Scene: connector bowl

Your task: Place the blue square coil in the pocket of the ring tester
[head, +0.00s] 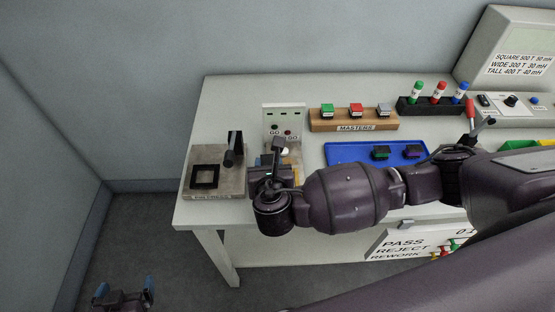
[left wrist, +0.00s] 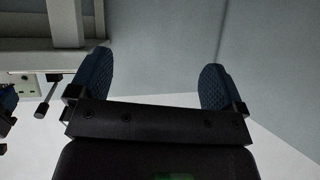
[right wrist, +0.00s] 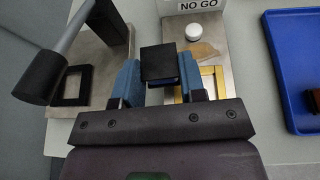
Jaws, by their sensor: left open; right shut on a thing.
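My right gripper (right wrist: 160,70) is shut on a small square block, black on top with a little blue beneath. I take this to be the blue square coil (right wrist: 158,62). It is held over a metal plate with a brass square frame (right wrist: 213,80) and a GO / NO GO panel (head: 284,120). To the left is a plate with a black square frame (head: 205,177) and a black lever. In the head view my right wrist hides the coil. My left gripper (head: 125,287) is open and empty, off the table.
A blue tray (head: 340,154) holds several coils. A wooden MASTERS stand (head: 318,125) and a black rack (head: 405,111) stand behind it. A grey instrument (head: 511,104) is at the right. A white button (right wrist: 193,32) stands near the brass frame.

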